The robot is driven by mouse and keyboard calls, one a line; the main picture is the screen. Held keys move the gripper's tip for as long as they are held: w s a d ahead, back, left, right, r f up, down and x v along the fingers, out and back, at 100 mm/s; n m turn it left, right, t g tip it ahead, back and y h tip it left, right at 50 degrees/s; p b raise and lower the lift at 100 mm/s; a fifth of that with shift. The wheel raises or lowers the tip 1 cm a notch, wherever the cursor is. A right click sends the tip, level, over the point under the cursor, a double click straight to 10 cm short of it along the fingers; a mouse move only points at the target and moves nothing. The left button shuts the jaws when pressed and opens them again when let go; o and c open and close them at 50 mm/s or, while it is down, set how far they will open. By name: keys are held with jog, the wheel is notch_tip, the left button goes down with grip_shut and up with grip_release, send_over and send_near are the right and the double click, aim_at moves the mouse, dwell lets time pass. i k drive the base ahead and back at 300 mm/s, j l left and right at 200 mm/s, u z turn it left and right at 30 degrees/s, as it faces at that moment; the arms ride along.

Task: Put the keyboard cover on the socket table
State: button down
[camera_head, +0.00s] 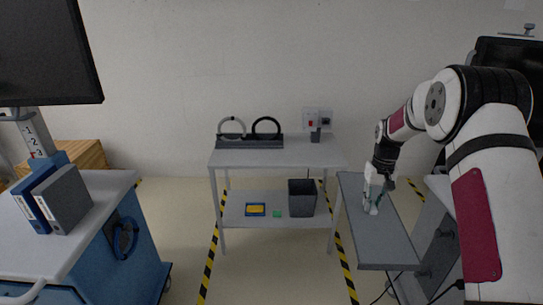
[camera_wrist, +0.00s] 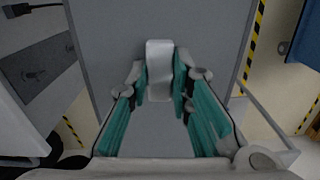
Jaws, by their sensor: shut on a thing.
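The keyboard cover appears to be the flat grey board (camera_head: 390,245) at the right of the head view, just right of the socket table. It fills the middle of the wrist view (camera_wrist: 115,60). A white upright block (camera_wrist: 159,68), apparently its handle, stands on it. My gripper (camera_head: 372,197) points down at the board, its teal-padded fingers (camera_wrist: 160,85) shut on both sides of this block. The board looks about level, with floor visible beside it. The socket table (camera_head: 245,159) is the grey two-level table in the centre, below a wall socket.
A blue cart with binders (camera_head: 62,198) is at the left.

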aim_at(299, 162)
jog(key=i+j+u, duration=0.15)
jog(key=i, duration=0.4)
jog(key=i+j+u, duration=0.15)
jog(key=i, duration=0.4)
jog(key=i+l+u, duration=0.25)
jog(key=i+l, duration=0.3)
jog(key=l+u, duration=0.1)
jog(key=l, duration=0.35)
jog(key=i+l, duration=0.1)
jog(key=l, duration=0.4)
jog(key=i+j+u, duration=0.05)
